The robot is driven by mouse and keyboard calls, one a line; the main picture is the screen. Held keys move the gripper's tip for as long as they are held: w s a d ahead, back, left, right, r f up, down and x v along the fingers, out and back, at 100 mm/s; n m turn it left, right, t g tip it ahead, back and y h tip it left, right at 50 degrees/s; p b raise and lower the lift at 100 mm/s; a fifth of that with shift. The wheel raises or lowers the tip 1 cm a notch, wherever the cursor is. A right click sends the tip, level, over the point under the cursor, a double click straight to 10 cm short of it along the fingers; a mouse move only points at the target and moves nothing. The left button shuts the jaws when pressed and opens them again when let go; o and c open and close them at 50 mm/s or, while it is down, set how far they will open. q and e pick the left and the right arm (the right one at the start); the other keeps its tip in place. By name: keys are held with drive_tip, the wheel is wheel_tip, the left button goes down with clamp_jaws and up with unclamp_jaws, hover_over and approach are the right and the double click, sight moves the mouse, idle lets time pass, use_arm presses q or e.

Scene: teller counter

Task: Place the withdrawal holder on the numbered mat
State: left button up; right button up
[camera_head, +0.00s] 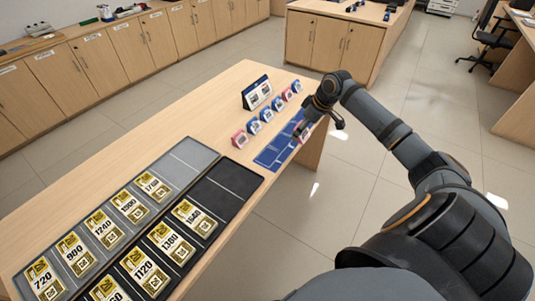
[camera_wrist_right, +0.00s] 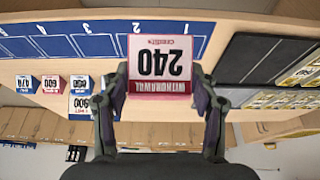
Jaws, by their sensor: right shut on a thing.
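The withdrawal holder (camera_wrist_right: 160,62), a white card reading 240 above a pink-red WITHDRAWAL band, shows upside down in the right wrist view. My right gripper (camera_wrist_right: 160,92) is shut on it, one finger on each side. The blue numbered mat (camera_wrist_right: 60,45) lies behind the holder, its right part hidden by the card. In the head view the mat (camera_head: 272,154) lies near the table's right edge, with my right gripper (camera_head: 304,128) over its far end. I cannot tell whether the holder touches the mat. My left gripper is not in view.
A row of small pink and blue holders (camera_head: 253,127) stands just beyond the mat, by a dark-framed sign (camera_head: 256,92). A grey tray (camera_head: 195,153) and a black tray (camera_head: 238,175) with gold numbered blocks fill the near table (camera_head: 150,137). The left table strip is clear.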

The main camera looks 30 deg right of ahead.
drive_tip(key=w+a+f, duration=0.3)
drive_tip(key=a, duration=0.1)
drive_tip(key=w+a+f+p, duration=0.1)
drive_tip(key=w+a+f, duration=0.3)
drive_tip(key=shift+w+a+f, duration=0.1)
drive_tip(key=shift+f, duration=0.15)
drive_tip(key=shift+w+a+f, duration=0.2)
drive_tip(key=shift+w+f, duration=0.1)
drive_tip(key=shift+f, duration=0.2)
drive_tip(key=f, duration=0.3)
drive_tip(key=shift+w+a+f, duration=0.15)
drive_tip(key=shift+a+f, duration=0.05)
drive_tip(key=shift+f, duration=0.2)
drive_tip(key=o, duration=1.1)
drive_tip(key=shift+o, duration=0.2)
drive_tip(key=shift+r, duration=0.1)
drive_tip(key=v, duration=1.2)
drive_tip(key=shift+p, duration=0.4)
drive_tip(key=shift+a, duration=0.1)
